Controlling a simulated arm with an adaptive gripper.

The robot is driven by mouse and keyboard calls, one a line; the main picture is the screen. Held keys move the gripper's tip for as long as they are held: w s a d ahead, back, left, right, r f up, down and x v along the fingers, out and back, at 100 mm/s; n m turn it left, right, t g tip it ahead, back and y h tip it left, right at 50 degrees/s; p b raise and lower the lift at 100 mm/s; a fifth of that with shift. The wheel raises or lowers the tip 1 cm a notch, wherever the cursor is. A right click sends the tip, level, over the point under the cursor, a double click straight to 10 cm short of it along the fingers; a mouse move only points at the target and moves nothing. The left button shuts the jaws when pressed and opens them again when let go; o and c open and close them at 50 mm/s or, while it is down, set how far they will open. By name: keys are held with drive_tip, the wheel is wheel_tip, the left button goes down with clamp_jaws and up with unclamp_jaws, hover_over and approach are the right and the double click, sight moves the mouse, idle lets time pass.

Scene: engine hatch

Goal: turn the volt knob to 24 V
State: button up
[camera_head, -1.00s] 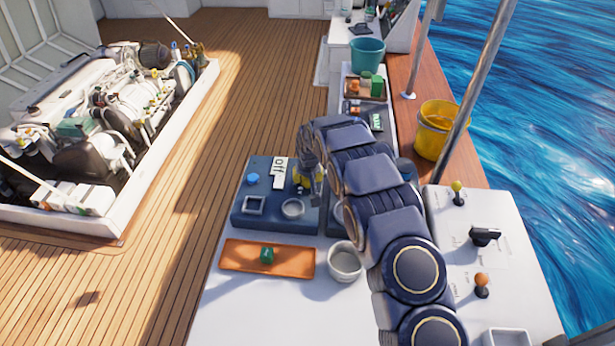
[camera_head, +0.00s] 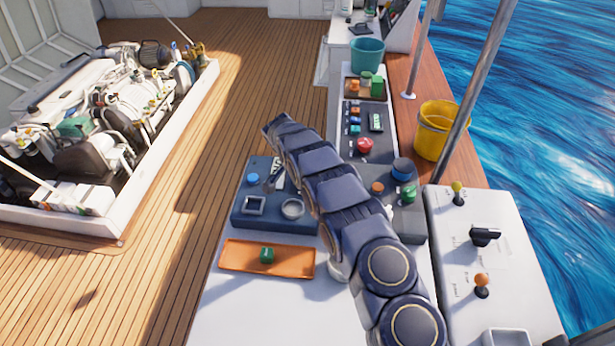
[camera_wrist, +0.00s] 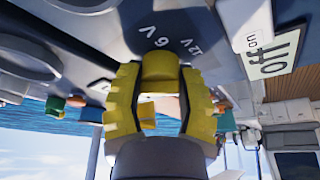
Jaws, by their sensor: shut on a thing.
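The yellow volt knob (camera_wrist: 160,66) shows in the wrist view between the tips of my gripper (camera_wrist: 160,80), whose yellow fingers are shut on its two sides. The labels "6 V" and "12 V" are on the dark panel (camera_wrist: 102,38) just beyond the knob. A 24 V label is not visible. Which mark the knob points to cannot be told. In the head view, my arm hides the knob and most of my gripper above the blue-grey panel (camera_head: 243,219).
An off/on sign (camera_wrist: 272,48) stands close to the right of the knob.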

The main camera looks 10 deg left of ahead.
drive_tip(key=shift+m+g+h, duration=0.4)
drive_tip(key=shift+m+g, duration=0.4)
drive_tip(key=shift+m, duration=1.5)
drive_tip(key=shift+s+m, duration=0.1)
drive_tip(key=shift+m, duration=0.3)
drive_tip(key=shift+f, duration=0.1)
drive_tip(key=o, duration=1.1)
drive_tip(key=v, duration=0.7)
drive_tip(key=shift+a, duration=0.15)
drive_tip(key=shift+r, duration=0.25)
